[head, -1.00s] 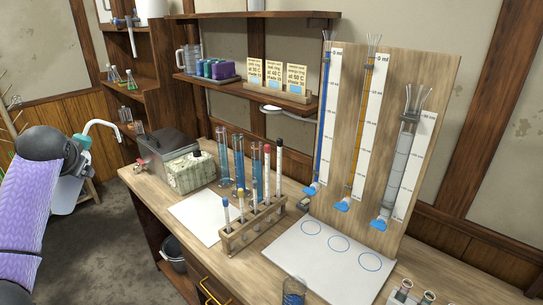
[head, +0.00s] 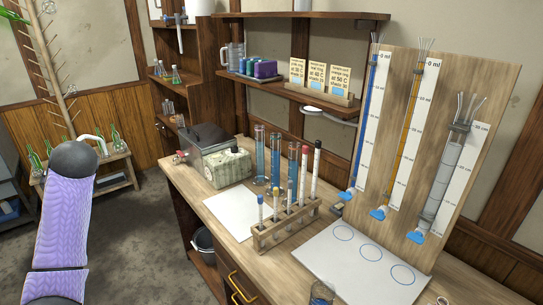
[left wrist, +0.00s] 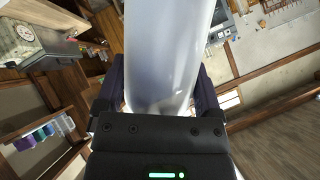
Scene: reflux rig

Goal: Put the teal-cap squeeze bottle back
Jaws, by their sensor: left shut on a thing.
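The squeeze bottle (left wrist: 172,55) fills the upper middle of the left wrist view as a whitish, translucent body. My left gripper (left wrist: 158,92) is shut on it, with a dark finger on each side. In the head view only a thin white bent spout (head: 97,140) shows, just past the dark joint of my purple left arm. The rest of the bottle and the left gripper are hidden there by my arm. I cannot see the teal cap. The bottle is held away from the bench, over the floor side. My right gripper is not in view.
The wooden bench carries a test tube rack (head: 285,225), a white sheet (head: 232,212), a grey box (head: 208,147) and a burette board (head: 480,100). A shelf (head: 300,90) hangs above. A small stool (head: 118,178) with green-tinted bottles stands at the left. Open floor lies between.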

